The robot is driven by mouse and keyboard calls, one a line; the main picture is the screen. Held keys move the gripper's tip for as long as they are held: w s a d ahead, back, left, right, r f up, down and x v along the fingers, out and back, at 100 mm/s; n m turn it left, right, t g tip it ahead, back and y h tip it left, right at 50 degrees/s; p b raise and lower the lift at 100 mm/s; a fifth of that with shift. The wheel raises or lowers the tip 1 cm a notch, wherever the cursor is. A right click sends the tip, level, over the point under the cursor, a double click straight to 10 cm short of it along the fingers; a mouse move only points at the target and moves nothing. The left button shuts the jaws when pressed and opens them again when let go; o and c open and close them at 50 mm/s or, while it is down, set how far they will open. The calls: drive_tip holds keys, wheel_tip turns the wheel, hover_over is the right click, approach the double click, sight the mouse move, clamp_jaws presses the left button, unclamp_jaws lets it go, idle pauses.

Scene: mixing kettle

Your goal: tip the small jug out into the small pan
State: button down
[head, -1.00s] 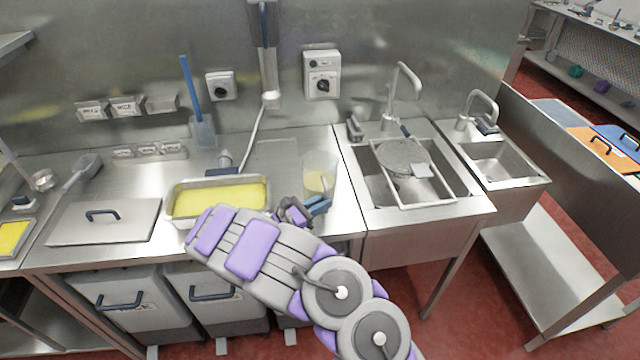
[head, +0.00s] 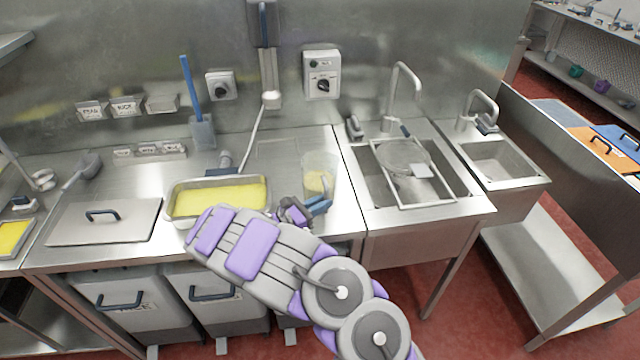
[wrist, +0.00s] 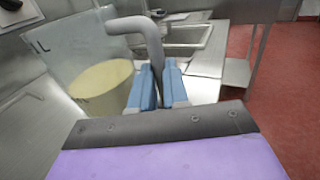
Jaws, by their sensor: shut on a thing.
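The small jug (head: 318,164) is clear, with pale yellow contents in its lower part, and stands roughly upright above or on the counter. In the wrist view the clear jug (wrist: 62,50) shows its yellow contents and a grey handle (wrist: 135,26). My gripper (head: 318,206) is shut on this handle; its blue fingers (wrist: 160,84) sit on either side of it. A rectangular metal pan (head: 178,215) holding yellow contents lies left of the jug; I cannot tell whether it is the small pan. My arm hides its front right part. Whether the jug's base touches the counter is unclear.
A flat metal lid (head: 75,228) lies left of the pan. Another yellow-filled pan (head: 8,254) is at the left edge. A sink (head: 365,180) with a strainer across it is right of the jug. The wall with a switch box (head: 322,75) stands behind.

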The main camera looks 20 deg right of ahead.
wheel_tip(320, 180, up, 6)
drive_tip(key=p, duration=0.3)
idle(0.4)
